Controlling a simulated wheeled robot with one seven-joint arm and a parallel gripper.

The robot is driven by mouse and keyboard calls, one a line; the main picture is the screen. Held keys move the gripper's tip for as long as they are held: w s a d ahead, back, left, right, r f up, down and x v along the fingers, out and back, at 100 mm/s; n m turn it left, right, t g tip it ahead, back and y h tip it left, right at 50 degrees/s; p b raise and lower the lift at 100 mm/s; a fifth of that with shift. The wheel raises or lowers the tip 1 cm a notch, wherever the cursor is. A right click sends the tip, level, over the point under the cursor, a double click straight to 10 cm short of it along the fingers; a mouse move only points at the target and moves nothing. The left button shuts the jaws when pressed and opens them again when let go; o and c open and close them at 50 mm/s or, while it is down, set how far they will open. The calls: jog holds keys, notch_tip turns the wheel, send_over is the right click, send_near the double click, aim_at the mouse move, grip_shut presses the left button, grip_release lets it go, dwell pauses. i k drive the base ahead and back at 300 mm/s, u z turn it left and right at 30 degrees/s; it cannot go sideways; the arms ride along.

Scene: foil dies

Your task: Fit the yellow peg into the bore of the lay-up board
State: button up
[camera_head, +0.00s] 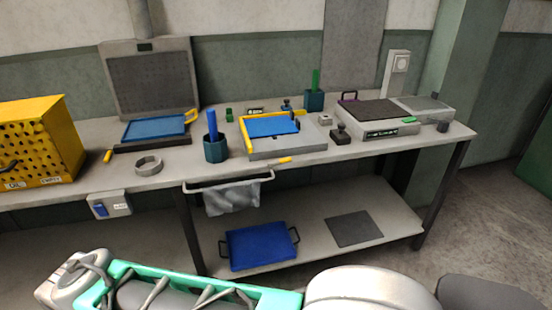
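A small yellow peg-like piece (108,156) lies on the left part of the bench, beside the yellow perforated box. A grey board (290,151) with a blue sheet and yellow edge strips lies in the middle of the bench; it looks like the lay-up board. I cannot make out its bore at this size. A yellow-handled thing (285,161) lies at its front edge. Parts of my arm cross the bottom of the view, but I see no gripper fingers.
A yellow perforated box (40,140) stands at the left. A grey ring (149,165), a blue cup (215,150) and a dark block (340,134) stand on the bench (180,172). A grey device (375,115) stands right. The shelf below holds a blue tray (262,247).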

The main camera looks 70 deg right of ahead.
aim_at(308, 140)
jog(key=z, duration=0.65)
jog(key=i, duration=0.7)
jog(key=z, duration=1.2)
jog(key=i, duration=0.2)
jog(key=z, duration=0.05)
